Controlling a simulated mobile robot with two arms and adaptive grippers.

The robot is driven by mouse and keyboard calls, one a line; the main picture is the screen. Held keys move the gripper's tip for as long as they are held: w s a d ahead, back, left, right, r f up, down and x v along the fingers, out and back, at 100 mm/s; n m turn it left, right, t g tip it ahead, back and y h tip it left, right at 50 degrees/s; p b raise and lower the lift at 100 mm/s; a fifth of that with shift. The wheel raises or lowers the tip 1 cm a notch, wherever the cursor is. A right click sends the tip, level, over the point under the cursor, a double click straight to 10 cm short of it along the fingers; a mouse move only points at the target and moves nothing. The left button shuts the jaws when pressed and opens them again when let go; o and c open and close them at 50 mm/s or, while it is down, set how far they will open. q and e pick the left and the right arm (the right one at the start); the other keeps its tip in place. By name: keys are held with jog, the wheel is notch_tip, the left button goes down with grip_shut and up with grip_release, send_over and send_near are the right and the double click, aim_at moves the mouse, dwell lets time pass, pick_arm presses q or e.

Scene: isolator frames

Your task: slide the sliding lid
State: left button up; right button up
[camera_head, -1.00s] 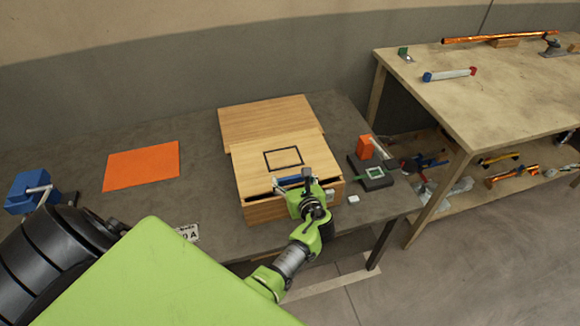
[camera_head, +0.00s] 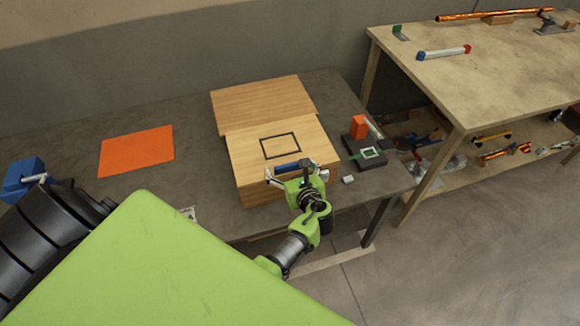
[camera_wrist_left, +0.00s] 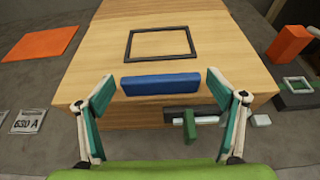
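The sliding lid (camera_head: 250,155) is a pale wooden panel with a black square outline, lying on top of a wooden box (camera_head: 265,195). It also shows in the wrist view (camera_wrist_left: 100,48). A blue bar handle (camera_wrist_left: 160,84) is on the lid near its front edge. My left gripper (camera_head: 288,168) is at the handle from the front. In the wrist view the fingers of my left gripper (camera_wrist_left: 160,80) are apart, one beyond each end of the handle, with small gaps visible. No open slot shows at the box front. My right gripper is out of view.
A wooden panel (camera_head: 262,103) lies behind the lid. An orange sheet (camera_head: 136,150) lies left on the grey table (camera_head: 190,115). A workbench (camera_head: 470,80) is further right.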

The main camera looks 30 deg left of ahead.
pick_arm(q)
jog(key=shift+w+r, duration=0.1)
jog(key=shift+r, duration=0.1)
notch_tip(320, 180, up, 10)
jog(key=shift+f, duration=0.2)
dwell(0.6)
